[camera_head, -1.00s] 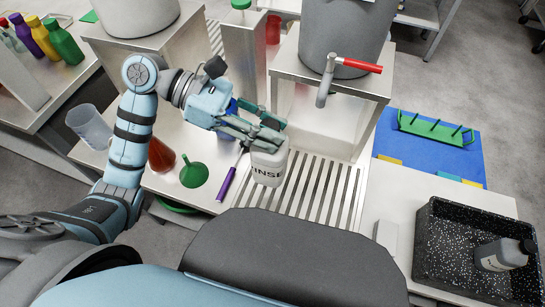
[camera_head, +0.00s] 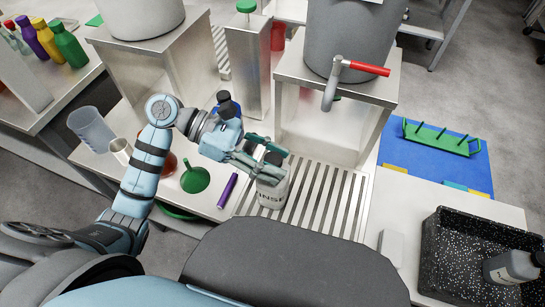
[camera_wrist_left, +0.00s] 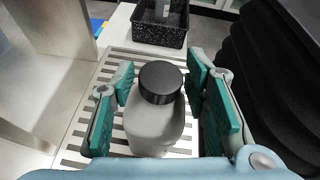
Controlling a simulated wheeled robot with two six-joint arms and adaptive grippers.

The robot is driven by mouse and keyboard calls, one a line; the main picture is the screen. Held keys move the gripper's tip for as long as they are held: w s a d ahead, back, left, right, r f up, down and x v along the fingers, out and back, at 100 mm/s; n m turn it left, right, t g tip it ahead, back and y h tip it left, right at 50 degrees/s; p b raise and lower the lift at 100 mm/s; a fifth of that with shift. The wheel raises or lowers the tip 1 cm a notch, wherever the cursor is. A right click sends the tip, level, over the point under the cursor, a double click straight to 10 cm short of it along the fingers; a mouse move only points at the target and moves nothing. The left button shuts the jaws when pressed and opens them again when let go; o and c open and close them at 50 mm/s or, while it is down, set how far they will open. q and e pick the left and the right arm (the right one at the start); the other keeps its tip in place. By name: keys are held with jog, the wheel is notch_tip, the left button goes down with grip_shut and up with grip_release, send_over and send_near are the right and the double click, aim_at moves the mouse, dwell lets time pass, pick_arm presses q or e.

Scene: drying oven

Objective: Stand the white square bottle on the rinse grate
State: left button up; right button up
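The white square bottle (camera_head: 271,193), with a black cap and dark lettering, stands upright on the left part of the slatted rinse grate (camera_head: 318,205). In the left wrist view the bottle (camera_wrist_left: 155,125) is between the green finger pads of my left gripper (camera_wrist_left: 163,95), with gaps showing on both sides. My left gripper (camera_head: 262,157) is open around the bottle's upper part and partly hides it in the head view. The wrist view also shows the grate (camera_wrist_left: 112,75) under the bottle. My right gripper is not in view.
A grey vessel with a red-handled tap (camera_head: 358,69) stands on a metal stand behind the grate. A green funnel (camera_head: 195,179) and purple marker (camera_head: 228,190) lie left. A black speckled tray (camera_head: 440,258) with a grey bottle (camera_head: 510,267) is right. The grate's right part is clear.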

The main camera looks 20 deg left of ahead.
pick_arm(q)
jog(key=shift+a+r, duration=0.2)
jog(key=shift+r, duration=0.05)
jog(key=v, duration=1.1)
jog(key=shift+a, duration=0.25)
jog(key=shift+s, duration=0.15)
